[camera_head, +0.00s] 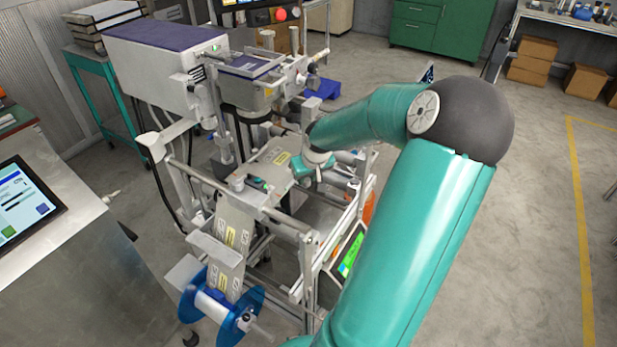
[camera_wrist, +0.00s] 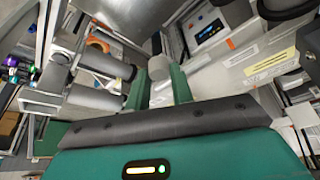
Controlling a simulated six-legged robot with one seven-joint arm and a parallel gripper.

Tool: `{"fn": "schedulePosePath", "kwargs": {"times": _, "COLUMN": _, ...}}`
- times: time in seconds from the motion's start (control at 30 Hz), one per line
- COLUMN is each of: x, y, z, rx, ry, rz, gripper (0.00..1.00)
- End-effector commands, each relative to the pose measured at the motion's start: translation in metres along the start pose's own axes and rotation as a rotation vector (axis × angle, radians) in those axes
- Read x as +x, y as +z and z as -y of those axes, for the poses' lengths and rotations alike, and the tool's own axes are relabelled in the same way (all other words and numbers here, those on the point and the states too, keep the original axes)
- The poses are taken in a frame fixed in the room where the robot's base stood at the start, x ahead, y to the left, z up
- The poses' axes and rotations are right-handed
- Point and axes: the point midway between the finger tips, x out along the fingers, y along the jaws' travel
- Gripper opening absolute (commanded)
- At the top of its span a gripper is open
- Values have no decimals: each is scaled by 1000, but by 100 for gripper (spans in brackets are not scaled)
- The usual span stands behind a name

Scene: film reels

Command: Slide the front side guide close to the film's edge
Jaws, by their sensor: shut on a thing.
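The film (camera_head: 232,225) is a pale strip with yellow labels, rising from the blue-flanged reel (camera_head: 218,307) onto the machine's flat bed. In the wrist view the film (camera_wrist: 240,66) runs to the right of my fingers. My gripper (camera_head: 304,172) is at the bed's right side, beside the film. In the wrist view my gripper (camera_wrist: 161,88) has its two green fingers on either side of a small pale knob (camera_wrist: 161,69), which looks to be the front side guide's. The fingers hide its lower part. I cannot tell the gap between guide and film edge.
Grey rollers (camera_wrist: 100,62) lie left of my fingers in the wrist view. A small green-lit screen (camera_head: 350,255) stands at the machine's front right. A steel cabinet with a touch panel (camera_head: 22,200) is at left.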

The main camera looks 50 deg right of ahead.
Motion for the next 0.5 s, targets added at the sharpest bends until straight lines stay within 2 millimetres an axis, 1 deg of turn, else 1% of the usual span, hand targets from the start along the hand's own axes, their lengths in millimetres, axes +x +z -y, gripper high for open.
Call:
{"fn": "schedulePosePath", "kwargs": {"times": 0.03, "x": 1, "y": -3, "z": 3, "rx": -3, "ry": -1, "rz": 0, "gripper": 0}}
{"fn": "schedulePosePath", "kwargs": {"times": 0.2, "x": 3, "y": -9, "z": 6, "rx": -1, "ry": 0, "rz": -1, "gripper": 0}}
{"fn": "schedulePosePath", "kwargs": {"times": 0.5, "x": 3, "y": -9, "z": 7, "rx": 0, "ry": 0, "rz": -1, "gripper": 0}}
